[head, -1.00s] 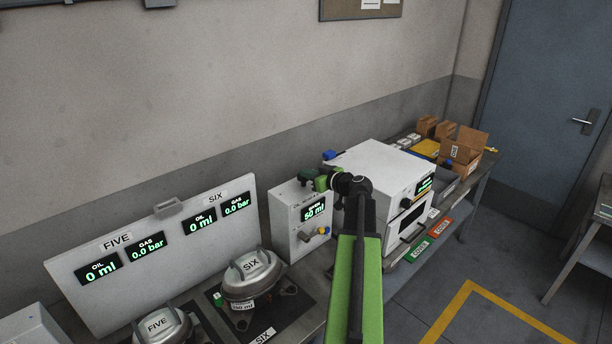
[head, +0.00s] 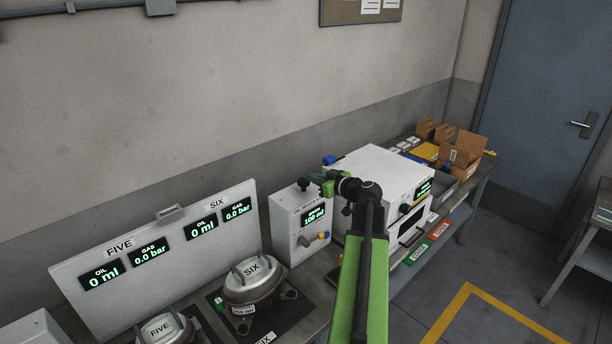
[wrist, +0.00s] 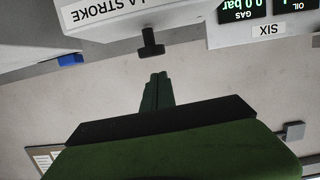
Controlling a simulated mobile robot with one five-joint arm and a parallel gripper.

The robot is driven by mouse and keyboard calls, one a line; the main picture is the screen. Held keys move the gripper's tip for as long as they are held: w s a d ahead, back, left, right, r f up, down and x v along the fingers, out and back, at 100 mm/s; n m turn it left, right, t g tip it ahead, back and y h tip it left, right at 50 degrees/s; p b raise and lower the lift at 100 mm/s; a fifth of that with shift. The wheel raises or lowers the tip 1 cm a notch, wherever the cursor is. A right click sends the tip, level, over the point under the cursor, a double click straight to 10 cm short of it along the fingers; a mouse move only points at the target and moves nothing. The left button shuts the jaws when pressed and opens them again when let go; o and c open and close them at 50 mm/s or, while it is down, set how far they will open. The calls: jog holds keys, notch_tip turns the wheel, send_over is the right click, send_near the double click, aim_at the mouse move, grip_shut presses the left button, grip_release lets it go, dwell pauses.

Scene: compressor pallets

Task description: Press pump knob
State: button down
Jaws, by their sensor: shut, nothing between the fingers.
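The pump is a white box (head: 290,232) on the bench, with a green readout (head: 313,215) that appears to say 100 ml. Its black knob (head: 303,184) stands upright on top. In the upside-down wrist view, the knob (wrist: 151,43) sticks out from the box edge, beside a label ending in "STROKE". My green gripper (head: 316,178) is just above and to the right of the knob. In the wrist view its fingertips (wrist: 158,76) are together, empty, and a small gap separates them from the knob's cap.
A larger white machine (head: 385,170) stands right of the pump, under my arm. Left are a display panel (head: 160,255) for FIVE and SIX and two metal compressors, SIX (head: 254,280) and FIVE (head: 163,328). Cardboard boxes (head: 461,152) sit at the far right.

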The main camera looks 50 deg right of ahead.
jog(key=p+v, duration=0.1)
jog(key=v, duration=0.5)
jog(key=shift+s, duration=0.3)
jog(key=shift+d, duration=0.1)
dwell(0.3)
